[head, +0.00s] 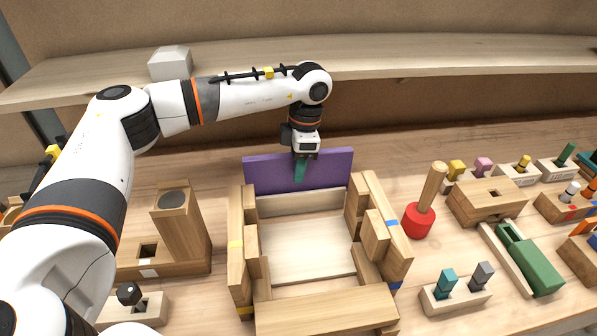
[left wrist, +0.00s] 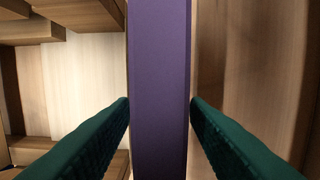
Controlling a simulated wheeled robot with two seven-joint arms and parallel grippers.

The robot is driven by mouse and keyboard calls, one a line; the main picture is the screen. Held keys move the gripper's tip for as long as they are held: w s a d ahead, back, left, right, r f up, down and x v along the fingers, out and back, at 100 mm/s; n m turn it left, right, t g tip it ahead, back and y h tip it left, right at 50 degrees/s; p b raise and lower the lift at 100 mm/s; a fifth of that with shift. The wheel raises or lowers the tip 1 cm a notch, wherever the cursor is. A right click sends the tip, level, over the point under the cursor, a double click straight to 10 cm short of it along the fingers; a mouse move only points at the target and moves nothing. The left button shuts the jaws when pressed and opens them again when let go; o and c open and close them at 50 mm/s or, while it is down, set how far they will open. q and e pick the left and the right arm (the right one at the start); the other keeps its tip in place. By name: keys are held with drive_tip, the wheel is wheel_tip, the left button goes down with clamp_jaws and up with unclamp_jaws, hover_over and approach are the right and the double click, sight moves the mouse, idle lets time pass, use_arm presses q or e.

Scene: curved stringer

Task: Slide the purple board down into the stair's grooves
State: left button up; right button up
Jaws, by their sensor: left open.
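The purple board (head: 325,168) stands upright on its long edge at the back of the wooden stair frame (head: 236,262). It spans between the frame's two side pieces. I cannot tell how deep it sits in the grooves. My left gripper (head: 300,172) is above and at the board's top edge, pointing down. In the left wrist view the board (left wrist: 160,80) runs between the two green fingers (left wrist: 160,110), with one finger on each side. The fingers are open and seem not to press on it. My right gripper is not in view.
A red mallet (head: 418,221) stands right of the frame. Wooden blocks with coloured pegs (head: 455,291) and a green piece (head: 533,262) lie farther right. A slanted wooden block (head: 181,225) stands at the left. A shelf with a white box (head: 170,63) is behind.

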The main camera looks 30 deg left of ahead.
use_arm(q)
drive_tip(key=shift+f, duration=0.3)
clamp_jaws()
drive_tip(key=shift+r, duration=0.1)
